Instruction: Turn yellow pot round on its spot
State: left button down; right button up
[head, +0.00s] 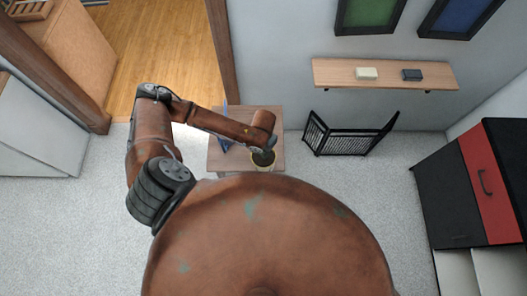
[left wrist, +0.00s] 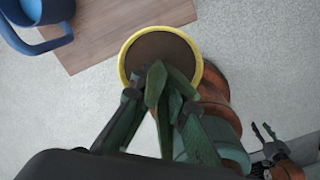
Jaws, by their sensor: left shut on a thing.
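The yellow pot (head: 263,168) stands upright near the front right of a small wooden table (head: 238,161), partly hidden by my left gripper and my own body. In the left wrist view the pot (left wrist: 124,64) shows a round yellow rim around a dark brown inside. My left gripper (head: 263,158) reaches down over it from above. Its green fingers (left wrist: 165,82) are close together at the pot's near rim, shut on the pot. My right gripper (left wrist: 264,131) shows small at the right of the left wrist view, open and empty, apart from the pot.
A blue object with a handle (left wrist: 45,15) stands on the table left of the pot. A wall shelf (head: 330,73) holds two small blocks. A black folding rack (head: 350,138) stands by the wall, and a black and red cabinet (head: 455,185) at the right. Grey carpet surrounds the table.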

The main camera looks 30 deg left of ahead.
pick_arm(q)
jog(key=shift+w+r, duration=0.1)
jog(key=shift+r+m+p, duration=0.15)
jog(key=shift+m+p, duration=0.3)
jog(key=shift+m, duration=0.45)
jog(key=shift+m+p, duration=0.4)
jog(key=shift+m, duration=0.7)
jog(key=shift+f+m, duration=0.2)
jog(key=shift+m, duration=0.7)
jog(key=m, duration=0.1)
jog(key=m+p, duration=0.1)
jog(key=shift+r+m+p, duration=0.2)
jog(key=shift+m+p, duration=0.1)
jog(key=shift+f+m, duration=0.15)
jog(key=shift+m, duration=0.95)
